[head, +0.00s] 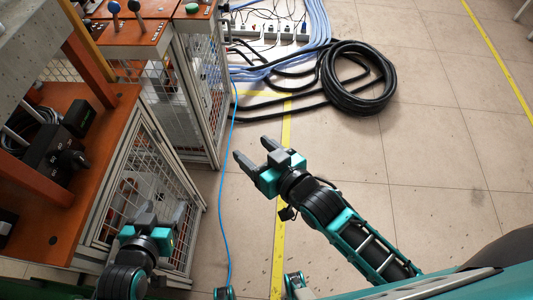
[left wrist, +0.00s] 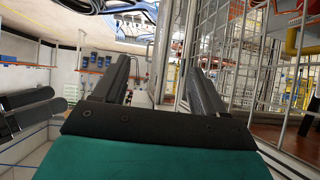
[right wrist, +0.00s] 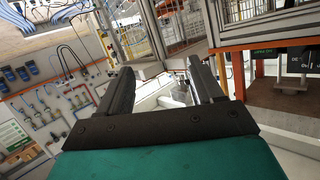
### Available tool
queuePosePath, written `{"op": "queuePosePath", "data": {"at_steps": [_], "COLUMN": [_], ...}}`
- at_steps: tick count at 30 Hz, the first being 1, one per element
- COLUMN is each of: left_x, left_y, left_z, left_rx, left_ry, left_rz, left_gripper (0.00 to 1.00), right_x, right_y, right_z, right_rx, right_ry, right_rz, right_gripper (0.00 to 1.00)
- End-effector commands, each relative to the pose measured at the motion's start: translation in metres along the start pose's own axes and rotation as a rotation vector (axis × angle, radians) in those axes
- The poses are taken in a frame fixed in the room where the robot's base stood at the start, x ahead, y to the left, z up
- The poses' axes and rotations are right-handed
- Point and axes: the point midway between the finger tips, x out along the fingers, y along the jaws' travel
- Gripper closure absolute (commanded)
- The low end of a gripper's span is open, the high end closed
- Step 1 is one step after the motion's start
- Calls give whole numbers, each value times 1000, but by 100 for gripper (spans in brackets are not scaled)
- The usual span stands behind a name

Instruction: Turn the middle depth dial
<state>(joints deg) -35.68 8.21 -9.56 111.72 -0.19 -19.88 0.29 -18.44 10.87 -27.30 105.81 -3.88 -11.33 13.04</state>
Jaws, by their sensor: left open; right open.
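A black device with a round black knob (head: 74,160) sits on the orange shelf at the left of the head view. The knob faces right. I cannot tell whether this is the middle depth dial, and no labelled row of dials is readable. My left gripper (head: 163,214) is open and empty, lower right of the knob, in front of the mesh cabinet. Its spread fingers also show in the left wrist view (left wrist: 160,80). My right gripper (head: 257,153) is open and empty over the floor, well right of the cabinet. Its fingers show in the right wrist view (right wrist: 162,80).
A black box (head: 80,118) with a small green light stands on the orange shelf (head: 105,150). Mesh cabinets (head: 150,195) line the left side. A coiled black hose (head: 357,100) and blue cables (head: 318,25) lie on the floor. The floor at right is clear.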

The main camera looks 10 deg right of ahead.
Motion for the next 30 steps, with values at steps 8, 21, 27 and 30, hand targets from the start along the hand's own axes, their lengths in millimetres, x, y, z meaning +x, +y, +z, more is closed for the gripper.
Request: {"op": "queuePosePath", "data": {"at_steps": [8, 21, 27, 30], "left_x": [0, 0, 0, 0], "left_y": [0, 0, 0, 0], "left_z": [0, 0, 0, 0], "left_rx": [0, 0, 0, 0], "left_ry": [-1, -1, -1, 0], "left_rz": [0, 0, 0, -1], "left_gripper": [28, 28, 28, 28], "right_x": [-11, -12, -12, -13], "right_y": [16, 17, 17, 18], "right_z": [13, 14, 14, 15], "right_rx": [-1, -1, -2, -2], "right_ry": [-40, -41, -42, -45], "right_rz": [48, 50, 50, 55], "right_gripper": [34, 34, 34, 34]}}
